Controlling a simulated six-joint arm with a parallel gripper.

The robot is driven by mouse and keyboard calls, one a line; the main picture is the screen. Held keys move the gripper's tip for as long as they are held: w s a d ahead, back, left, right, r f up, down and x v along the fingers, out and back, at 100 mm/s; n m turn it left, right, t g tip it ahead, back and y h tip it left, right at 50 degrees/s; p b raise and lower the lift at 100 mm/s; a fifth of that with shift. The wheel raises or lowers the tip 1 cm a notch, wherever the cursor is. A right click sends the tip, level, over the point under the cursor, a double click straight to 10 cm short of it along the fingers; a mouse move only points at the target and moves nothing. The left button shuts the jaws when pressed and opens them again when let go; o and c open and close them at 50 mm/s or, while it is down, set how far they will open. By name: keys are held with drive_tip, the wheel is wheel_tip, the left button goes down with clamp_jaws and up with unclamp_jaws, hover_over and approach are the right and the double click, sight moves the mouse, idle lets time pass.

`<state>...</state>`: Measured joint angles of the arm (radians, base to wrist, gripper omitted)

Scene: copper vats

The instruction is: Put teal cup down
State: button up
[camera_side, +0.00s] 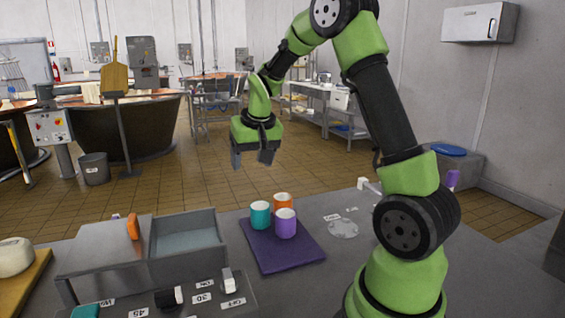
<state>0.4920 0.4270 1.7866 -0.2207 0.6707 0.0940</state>
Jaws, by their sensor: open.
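The teal cup (260,216) stands upright on a purple mat (283,257) on the grey table. An orange cup (284,201) stands behind it to the right, and a purple cup (286,224) stands in front to the right. The cups are close together; I cannot tell whether they touch. My gripper (253,163) points down above the cups, a clear gap above them in the picture. Its jaws are open and nothing is between them.
A grey box (187,245) with an open compartment stands left of the mat. A control panel (200,298) with knobs is at the front. A round cheese (15,256) lies on a board at far left. A pale round plate (343,229) is right of the mat.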

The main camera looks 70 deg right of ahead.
drive_tip(key=s+a+r+n+t+y, duration=0.1)
drive_tip(key=s+a+r, duration=0.25)
drive_tip(key=a, duration=0.25)
drive_tip(key=s+a+r+n+t, duration=0.1)
drive_tip(key=s+a+r, duration=0.1)
drive_tip(key=a+r, duration=0.3)
drive_tip(key=s+a+n+t+y, duration=0.1)
drive_tip(key=s+a+n+y, duration=0.1)
drive_tip(key=s+a, duration=0.7)
drive_tip(key=s+r+y, duration=0.1)
drive_tip(key=s, duration=0.2)
drive_tip(key=shift+a+t, duration=0.15)
drive_tip(key=shift+t, duration=0.25)
